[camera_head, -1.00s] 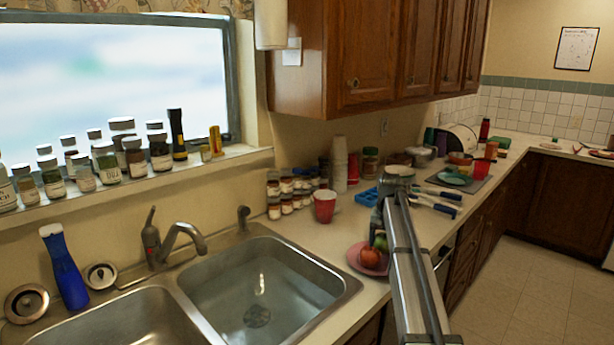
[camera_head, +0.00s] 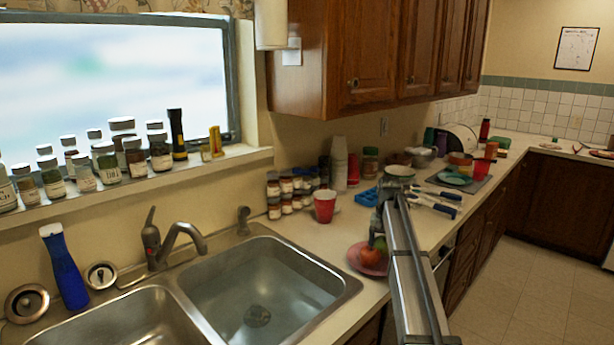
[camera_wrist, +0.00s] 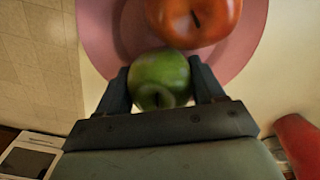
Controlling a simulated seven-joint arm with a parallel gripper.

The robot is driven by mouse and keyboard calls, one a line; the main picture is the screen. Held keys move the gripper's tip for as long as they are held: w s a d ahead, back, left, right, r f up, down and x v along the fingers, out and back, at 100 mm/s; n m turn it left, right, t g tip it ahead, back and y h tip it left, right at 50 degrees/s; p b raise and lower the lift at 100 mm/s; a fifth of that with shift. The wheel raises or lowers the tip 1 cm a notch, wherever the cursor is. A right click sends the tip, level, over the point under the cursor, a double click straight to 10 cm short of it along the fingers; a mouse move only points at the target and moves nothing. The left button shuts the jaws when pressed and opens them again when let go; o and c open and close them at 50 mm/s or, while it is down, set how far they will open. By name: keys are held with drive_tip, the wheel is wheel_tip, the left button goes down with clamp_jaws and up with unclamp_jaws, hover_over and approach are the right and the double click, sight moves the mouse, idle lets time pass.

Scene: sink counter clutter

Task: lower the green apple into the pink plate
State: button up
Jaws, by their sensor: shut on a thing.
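The green apple (camera_wrist: 160,80) is between the two fingers of my gripper (camera_wrist: 162,88), which is shut on it. In the head view the green apple (camera_head: 380,244) shows only in part beside my arm. The pink plate (camera_head: 354,260) lies on the counter to the right of the sink; in the wrist view its rim (camera_wrist: 100,35) spreads beneath and beyond the apple. I cannot tell whether the green apple touches the plate.
The sink basin (camera_head: 262,285) is left of the plate. A red cup (camera_head: 324,206) stands behind it, with several small jars (camera_head: 285,190) nearby. A blue item (camera_head: 367,197) and blue-handled utensils (camera_head: 440,208) lie farther along the counter.

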drive_tip(key=shift+f, duration=0.25)
idle(0.6)
drive_tip(key=o, duration=1.2)
